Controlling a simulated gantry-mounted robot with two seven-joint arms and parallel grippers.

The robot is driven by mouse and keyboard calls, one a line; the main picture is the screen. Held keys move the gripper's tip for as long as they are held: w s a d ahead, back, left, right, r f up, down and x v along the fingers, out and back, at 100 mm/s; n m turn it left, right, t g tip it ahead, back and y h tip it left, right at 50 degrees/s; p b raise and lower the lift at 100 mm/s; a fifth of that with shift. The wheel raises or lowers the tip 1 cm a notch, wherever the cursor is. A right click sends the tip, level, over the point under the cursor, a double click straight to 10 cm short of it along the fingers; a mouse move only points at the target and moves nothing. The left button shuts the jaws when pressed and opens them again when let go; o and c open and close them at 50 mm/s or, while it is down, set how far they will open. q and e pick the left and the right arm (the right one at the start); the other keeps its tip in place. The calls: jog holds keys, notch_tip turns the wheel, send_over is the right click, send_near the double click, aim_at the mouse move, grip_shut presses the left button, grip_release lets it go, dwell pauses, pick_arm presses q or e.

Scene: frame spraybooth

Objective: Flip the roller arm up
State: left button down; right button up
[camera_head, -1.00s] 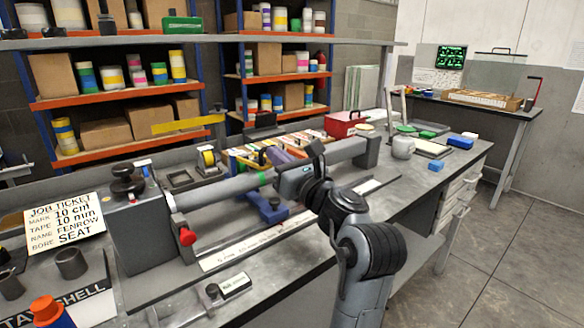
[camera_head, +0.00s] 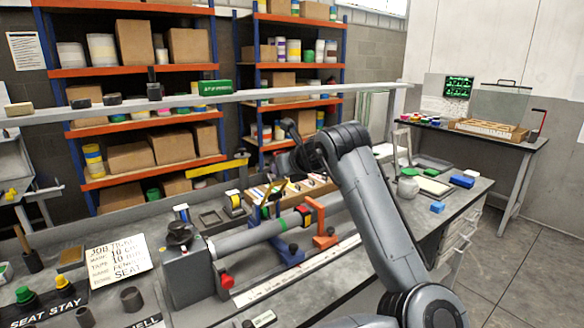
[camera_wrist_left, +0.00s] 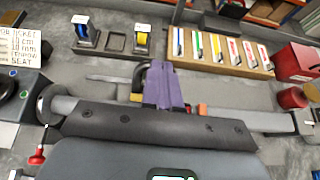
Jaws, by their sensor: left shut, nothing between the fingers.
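A grey tube (camera_head: 250,236) lies across the bench fixture, with green, black, red and yellow bands. A blue stand (camera_head: 287,255) and an orange stand (camera_head: 324,238) are at the tube. My left gripper (camera_head: 286,178) is above and behind the tube's middle; its fingertips are hard to make out there. In the left wrist view its purplish fingers (camera_wrist_left: 165,82) are together, with nothing between them. A dark curved piece with a yellow part (camera_wrist_left: 137,95) is just left of the fingers, possibly the roller arm; contact is unclear. My right gripper is not in view.
The grey fixture block (camera_head: 187,272) has a red knob (camera_head: 227,281). A job ticket (camera_head: 118,256) stands at left. Behind the tube are a marker tray (camera_wrist_left: 220,52) and tape dispensers (camera_wrist_left: 85,30). A red box (camera_wrist_left: 298,60) is at right. A shelf rail (camera_head: 150,102) crosses behind.

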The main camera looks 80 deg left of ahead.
pick_arm(q)
jog(key=shift+s+a+r, duration=0.2)
jog(key=shift+s+a, duration=0.15)
jog(key=shift+a, duration=0.15)
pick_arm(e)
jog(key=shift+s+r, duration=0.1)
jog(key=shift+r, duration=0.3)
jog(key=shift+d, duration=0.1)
pick_arm(q)
jog(key=shift+d, duration=0.1)
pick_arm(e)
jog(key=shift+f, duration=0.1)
pick_arm(q)
jog(key=shift+w+d, duration=0.15)
jog(key=shift+d, duration=0.05)
jog(key=r+p+v, duration=0.2)
jog(key=v, duration=1)
jog(key=shift+a+p, duration=0.2)
jog(key=shift+p, duration=0.15)
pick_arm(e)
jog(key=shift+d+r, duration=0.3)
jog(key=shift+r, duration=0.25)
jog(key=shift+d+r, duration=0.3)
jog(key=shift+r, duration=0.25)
pick_arm(q)
jog(key=shift+s, duration=0.25)
